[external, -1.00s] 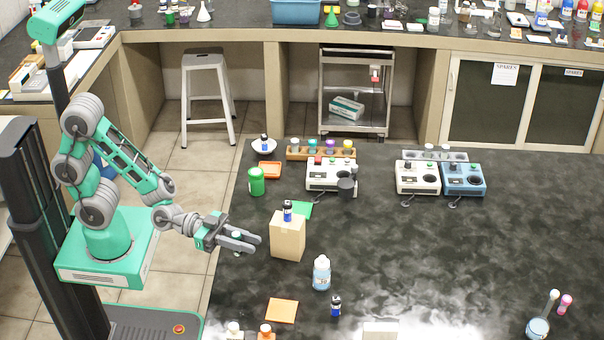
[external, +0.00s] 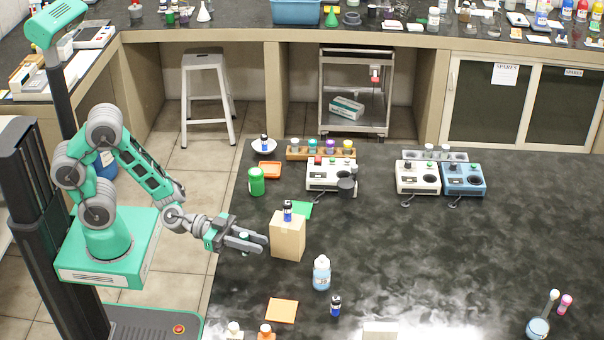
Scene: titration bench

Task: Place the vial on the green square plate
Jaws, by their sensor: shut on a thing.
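The green square plate (external: 304,209) lies flat on the dark bench, partly hidden behind a tan box. My gripper (external: 257,241) is just left of the box, its fingers pointing right. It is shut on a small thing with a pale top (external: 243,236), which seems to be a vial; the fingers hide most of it. A dark-capped vial with a blue label (external: 287,211) stands upright on or just behind the box top. A similar vial (external: 335,306) stands at the front, and another (external: 264,143) is in a white bowl.
The tan box (external: 287,238) stands between my gripper and the green plate. A green canister (external: 256,182), an orange plate (external: 270,170) and a white instrument (external: 330,176) are farther back. A blue bottle (external: 321,273) and an orange square (external: 282,310) are nearer. The bench's right middle is clear.

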